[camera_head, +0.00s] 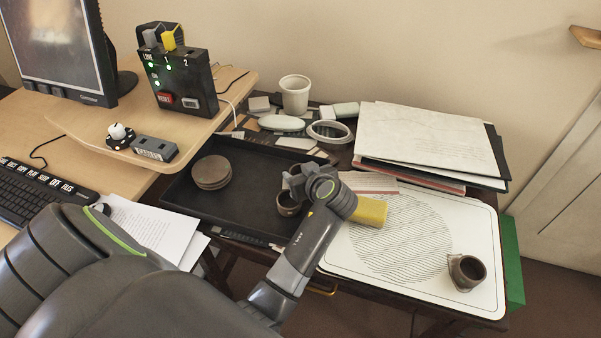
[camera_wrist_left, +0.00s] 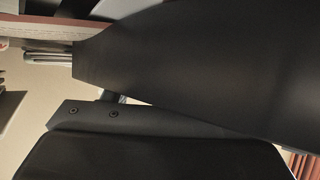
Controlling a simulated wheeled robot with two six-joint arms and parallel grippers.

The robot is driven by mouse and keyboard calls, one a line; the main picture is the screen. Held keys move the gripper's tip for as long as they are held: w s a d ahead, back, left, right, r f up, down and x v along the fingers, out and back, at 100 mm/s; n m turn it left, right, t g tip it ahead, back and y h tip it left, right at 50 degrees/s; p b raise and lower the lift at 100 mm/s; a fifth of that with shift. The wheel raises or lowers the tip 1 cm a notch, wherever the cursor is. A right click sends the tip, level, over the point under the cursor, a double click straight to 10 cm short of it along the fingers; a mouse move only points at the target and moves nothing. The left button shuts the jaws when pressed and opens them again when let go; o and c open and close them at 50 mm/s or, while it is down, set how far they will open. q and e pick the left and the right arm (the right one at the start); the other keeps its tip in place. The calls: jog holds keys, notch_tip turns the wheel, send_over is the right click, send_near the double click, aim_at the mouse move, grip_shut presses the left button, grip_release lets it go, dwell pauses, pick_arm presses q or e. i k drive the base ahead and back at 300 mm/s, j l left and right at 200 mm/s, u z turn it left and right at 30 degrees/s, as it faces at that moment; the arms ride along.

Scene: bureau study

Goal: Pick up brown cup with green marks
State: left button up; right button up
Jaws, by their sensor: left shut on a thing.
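A small dark brown cup (camera_head: 288,204) is at the right side of the black tray (camera_head: 250,221), directly below the end of my left arm. My left gripper (camera_head: 291,184) is shut on this cup, and the wrist partly covers the hold. Green marks cannot be made out on it. I cannot tell if its base touches the tray. A second brown cup (camera_head: 466,272) stands on the white board at the right, apart from my gripper. The left wrist view is filled mostly by dark surfaces and shows no cup clearly. My right gripper is not in view.
A yellow block (camera_head: 369,211) lies on the white board (camera_head: 346,263) beside my wrist. Brown discs (camera_head: 211,172) are stacked in the tray. A white cup (camera_head: 294,95) and papers (camera_head: 430,138) stand behind.

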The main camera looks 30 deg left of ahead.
aim_at(470, 272)
jog(key=k+l, duration=0.15)
jog(key=l, duration=0.25)
jog(key=k+l, duration=0.15)
jog(key=l, duration=0.25)
jog(key=k+l+u, duration=0.1)
jog(key=l, duration=0.3)
jog(key=k, duration=0.05)
